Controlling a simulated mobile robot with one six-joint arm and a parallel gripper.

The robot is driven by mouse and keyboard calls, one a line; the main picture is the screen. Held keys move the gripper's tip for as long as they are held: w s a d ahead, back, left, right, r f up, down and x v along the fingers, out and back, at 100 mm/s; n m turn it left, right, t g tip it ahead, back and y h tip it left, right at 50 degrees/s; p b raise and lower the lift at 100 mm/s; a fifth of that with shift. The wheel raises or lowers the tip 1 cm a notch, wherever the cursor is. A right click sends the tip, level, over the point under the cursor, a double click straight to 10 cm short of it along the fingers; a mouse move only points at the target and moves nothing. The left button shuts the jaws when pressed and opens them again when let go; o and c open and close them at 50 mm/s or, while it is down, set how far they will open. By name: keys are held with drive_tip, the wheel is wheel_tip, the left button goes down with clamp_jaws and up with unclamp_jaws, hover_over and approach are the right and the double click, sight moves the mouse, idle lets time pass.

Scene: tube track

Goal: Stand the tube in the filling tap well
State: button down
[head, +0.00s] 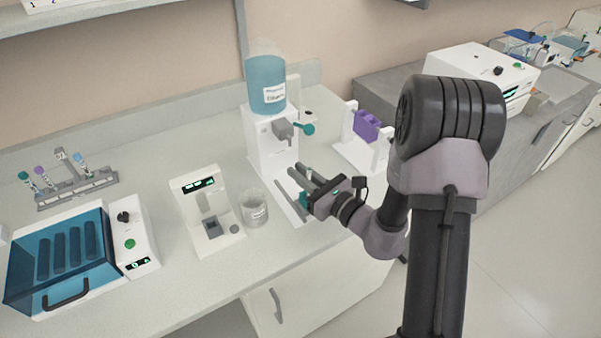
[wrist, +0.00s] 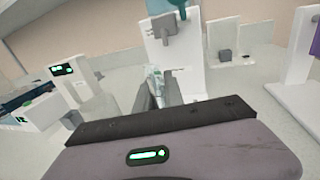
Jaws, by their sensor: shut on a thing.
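The filling tap is a white dispenser (head: 262,142) with a blue-filled bottle (head: 268,84) on top and a grey spout (head: 283,130) on its front. In the wrist view, the dispenser (wrist: 170,50) is straight ahead. My gripper (head: 294,186) is low in front of it, below the spout and over its white base. In the wrist view, my gripper (wrist: 158,92) is shut on a small clear tube (wrist: 154,77), whose top shows between the fingers. The tube's lower end is hidden. The well cannot be made out behind the fingers, and I cannot tell if the tube touches it.
A glass beaker (head: 255,209) and a white device with a display (head: 207,212) stand left of the tap. A white stand with a purple block (head: 367,127) is to its right. A tube rack (head: 76,188) and a blue-lidded machine (head: 75,257) are at far left.

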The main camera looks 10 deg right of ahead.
drive_tip(key=shift+f, duration=0.15)
drive_tip(key=shift+f+b, duration=0.5)
drive_tip(key=shift+b, duration=0.05)
drive_tip(key=c, duration=1.4)
unclamp_jaws()
drive_tip(key=shift+o, duration=0.2)
